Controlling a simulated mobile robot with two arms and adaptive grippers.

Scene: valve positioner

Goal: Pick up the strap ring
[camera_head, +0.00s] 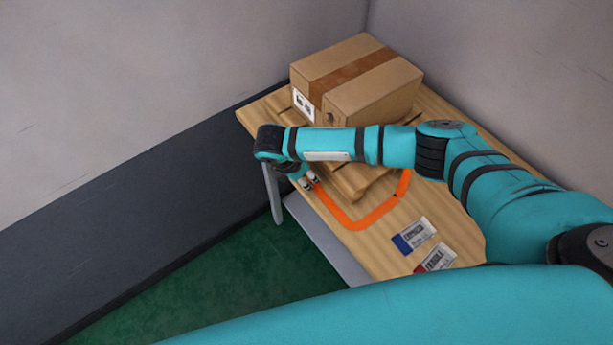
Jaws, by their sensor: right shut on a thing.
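The orange strap ring (370,219) lies as a loop on the near part of the wooden table. Its far part is hidden under my right arm. My right gripper (310,181) is at the left end of the visible strap, close to the table's left edge. It is shut on the strap there, and its fingers are small and partly covered by my wrist. My left gripper is not in view.
A taped cardboard box (357,82) stands on a wooden pallet (348,183) at the back of the table (452,215). A blue-edged label card (413,236) and a red-edged one (436,259) lie at the front. Walls rise behind the table.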

